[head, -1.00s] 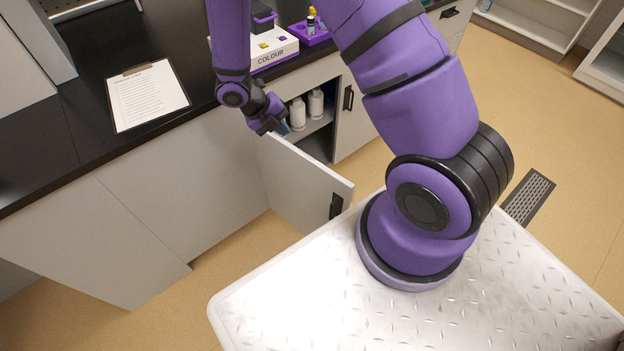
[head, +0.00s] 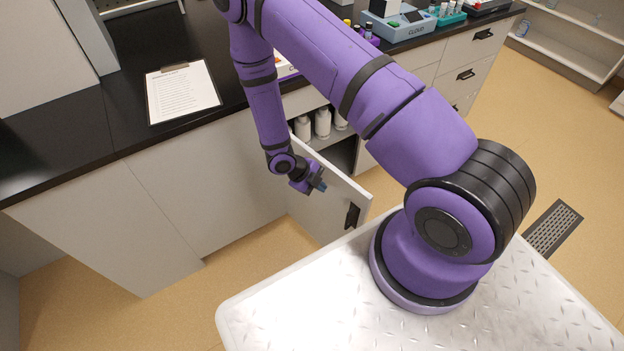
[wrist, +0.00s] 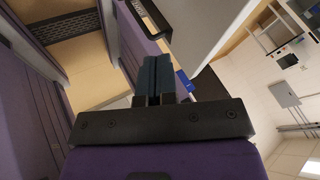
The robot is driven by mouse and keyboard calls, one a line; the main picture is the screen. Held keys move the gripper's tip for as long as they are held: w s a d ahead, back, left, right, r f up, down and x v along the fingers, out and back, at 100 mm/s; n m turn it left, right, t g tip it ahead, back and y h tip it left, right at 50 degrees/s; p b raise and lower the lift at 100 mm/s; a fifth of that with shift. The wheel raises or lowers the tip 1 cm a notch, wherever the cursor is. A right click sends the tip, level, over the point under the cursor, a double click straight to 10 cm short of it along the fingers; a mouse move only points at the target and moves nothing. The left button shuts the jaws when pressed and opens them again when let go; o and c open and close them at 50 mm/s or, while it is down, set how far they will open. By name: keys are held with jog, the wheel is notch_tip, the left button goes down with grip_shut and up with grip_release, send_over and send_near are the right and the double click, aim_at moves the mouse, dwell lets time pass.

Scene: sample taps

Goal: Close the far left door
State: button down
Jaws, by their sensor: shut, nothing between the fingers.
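The open cabinet door (head: 330,217) is a pale panel with a dark handle (head: 353,216) near its free edge. It stands swung out from the front of the cabinet, with its handle face toward the head camera. My gripper (head: 321,184) is shut and empty, in front of that outer face, between the hinge side and the handle. It covers part of the panel. In the wrist view my closed fingers (wrist: 157,78) point toward the door panel (wrist: 205,28), and the handle (wrist: 153,18) shows above them. Whether the fingers touch the door I cannot tell.
White bottles (head: 322,123) stand on the shelf inside the open cabinet. A clipboard (head: 183,92) lies on the black counter (head: 130,125), with a blue device (head: 398,24) farther right. Drawers (head: 466,62) are at the right. Floor (head: 245,262) is clear left of the door.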

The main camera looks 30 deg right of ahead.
aim_at(342, 189)
jog(key=shift+d+f, duration=0.45)
jog(key=shift+d, duration=0.5)
jog(key=shift+d+f, duration=0.4)
jog(key=shift+d, duration=0.5)
jog(key=shift+d+f, duration=0.45)
jog(key=shift+d, duration=0.5)
